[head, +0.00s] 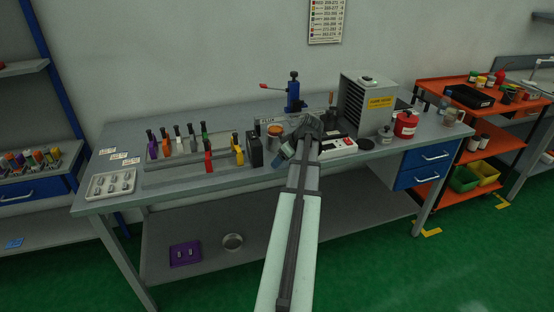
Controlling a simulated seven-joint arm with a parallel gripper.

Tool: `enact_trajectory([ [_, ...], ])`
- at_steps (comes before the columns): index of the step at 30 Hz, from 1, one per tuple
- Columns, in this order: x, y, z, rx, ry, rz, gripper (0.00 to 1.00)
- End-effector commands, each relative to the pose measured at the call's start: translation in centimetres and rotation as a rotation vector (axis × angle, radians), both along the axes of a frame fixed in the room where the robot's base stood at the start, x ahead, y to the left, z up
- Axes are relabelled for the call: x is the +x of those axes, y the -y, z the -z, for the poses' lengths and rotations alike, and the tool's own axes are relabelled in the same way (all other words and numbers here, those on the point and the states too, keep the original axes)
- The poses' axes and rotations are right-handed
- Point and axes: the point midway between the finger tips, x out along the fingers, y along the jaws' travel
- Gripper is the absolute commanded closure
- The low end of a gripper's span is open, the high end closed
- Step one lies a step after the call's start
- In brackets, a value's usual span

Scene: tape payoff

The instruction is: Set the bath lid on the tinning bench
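The tinning bench (222,181) is the long grey worktop across the middle of the head view. My arm reaches over its front edge, and my gripper (283,154) is low over the worktop near the middle. Its fingers are too small and hidden to tell whether they are open or hold anything. A flat dark disc (366,143) lies on the bench to the right of a white unit with red parts (338,145). I cannot tell whether this disc is the bath lid. No other lid is clearly visible, and my arm hides part of the bench.
Coloured-handled tools (208,150) stand in a row left of my gripper. A brown-topped jar (274,130), blue press (293,95), grey cabinet (358,100) and red canister (405,125) crowd the back and right. A pale tray (112,184) sits at the left end. Front-left worktop has clear room.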

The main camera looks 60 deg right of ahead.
Motion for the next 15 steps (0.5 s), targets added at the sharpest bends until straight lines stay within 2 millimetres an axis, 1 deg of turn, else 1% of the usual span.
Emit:
enact_trajectory([
  [6,3.3,0.8,0.0,0.001,0.000,-0.003,0.55],
  [9,2.9,0.6,1.3,0.001,0.000,0.000,0.55],
  [15,2.9,0.6,1.5,0.000,0.000,0.000,0.55],
])
